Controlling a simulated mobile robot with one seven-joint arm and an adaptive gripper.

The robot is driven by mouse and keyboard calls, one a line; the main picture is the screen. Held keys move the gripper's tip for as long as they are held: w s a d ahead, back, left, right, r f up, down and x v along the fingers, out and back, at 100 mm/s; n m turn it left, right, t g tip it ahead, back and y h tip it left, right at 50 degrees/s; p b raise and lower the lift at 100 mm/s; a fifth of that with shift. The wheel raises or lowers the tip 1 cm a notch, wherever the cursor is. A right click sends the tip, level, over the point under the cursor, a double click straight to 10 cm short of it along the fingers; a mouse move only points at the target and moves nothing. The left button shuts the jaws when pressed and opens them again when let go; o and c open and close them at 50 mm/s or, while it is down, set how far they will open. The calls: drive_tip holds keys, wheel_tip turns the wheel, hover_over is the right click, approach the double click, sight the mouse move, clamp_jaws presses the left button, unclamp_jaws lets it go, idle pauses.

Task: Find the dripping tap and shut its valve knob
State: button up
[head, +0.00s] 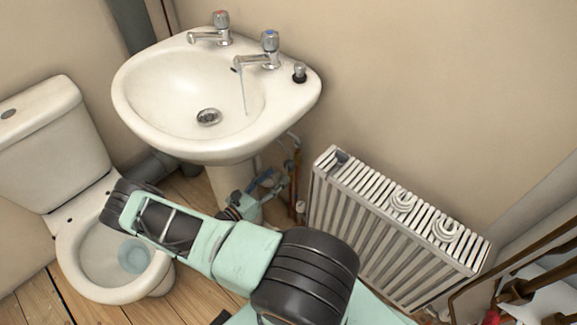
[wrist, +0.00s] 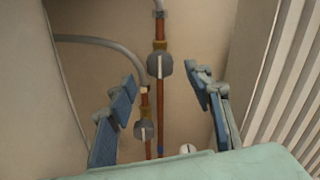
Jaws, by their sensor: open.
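In the head view, a thin stream of water falls from the blue-topped tap (head: 265,52) into the basin. The red-topped tap (head: 212,30) shows no stream. Below the basin, my gripper (head: 268,185) reaches toward the wall pipes beside the pedestal. In the wrist view, my gripper (wrist: 162,82) is open and empty, its blue fingers spread on either side of two copper pipes. A grey valve knob (wrist: 160,67) sits on the right pipe, between the fingertips in the picture. A second grey valve knob (wrist: 144,131) sits lower on the left pipe. Contact with either knob cannot be told.
The white basin (head: 136,98) overhangs the pipes. A ribbed radiator (head: 385,235) stands close on the right, and also edges the wrist view (wrist: 285,85). A toilet (head: 75,240) stands at left. Grey hoses (wrist: 105,45) run above the valves. A small white knob (wrist: 188,149) is low down.

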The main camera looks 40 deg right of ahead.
sight(287, 167)
drive_tip(key=d, duration=0.7)
drive_tip(key=shift+w+b, duration=0.3)
drive_tip(key=c, duration=1.2)
